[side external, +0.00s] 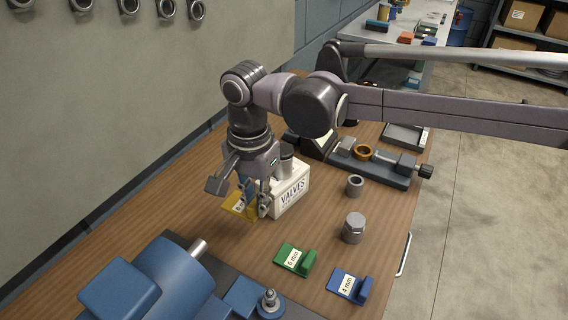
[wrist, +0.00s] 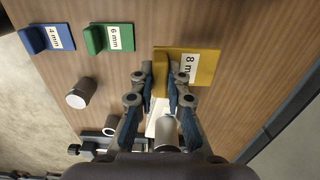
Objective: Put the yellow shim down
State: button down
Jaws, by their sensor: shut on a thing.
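The yellow shim (side external: 238,207) is a flat plate with an upright tab and a white label. In the wrist view the yellow shim (wrist: 205,68) shows a label that reads "8 m", partly hidden. My gripper (side external: 255,203) is shut on the shim's tab, and the wrist view shows the tab between my gripper's fingertips (wrist: 161,82). The plate is at or just above the wooden bench; I cannot tell whether it touches.
A white VALVES box (side external: 291,193) stands close behind my gripper. A green 6 mm shim (side external: 296,260) and a blue 4 mm shim (side external: 348,286) lie to the right. A blue casing (side external: 165,285) is in front. A hex fitting (side external: 354,228) and a vise (side external: 385,165) are further right.

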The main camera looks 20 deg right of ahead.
jog(key=d+f+n, duration=0.1)
jog(key=d+n, duration=0.7)
jog(key=d, duration=3.3)
jog(key=shift+s+d+f+n, duration=0.25)
jog(key=shift+s+f+n, duration=0.1)
jog(key=shift+n, duration=0.05)
jog(key=shift+a, duration=0.1)
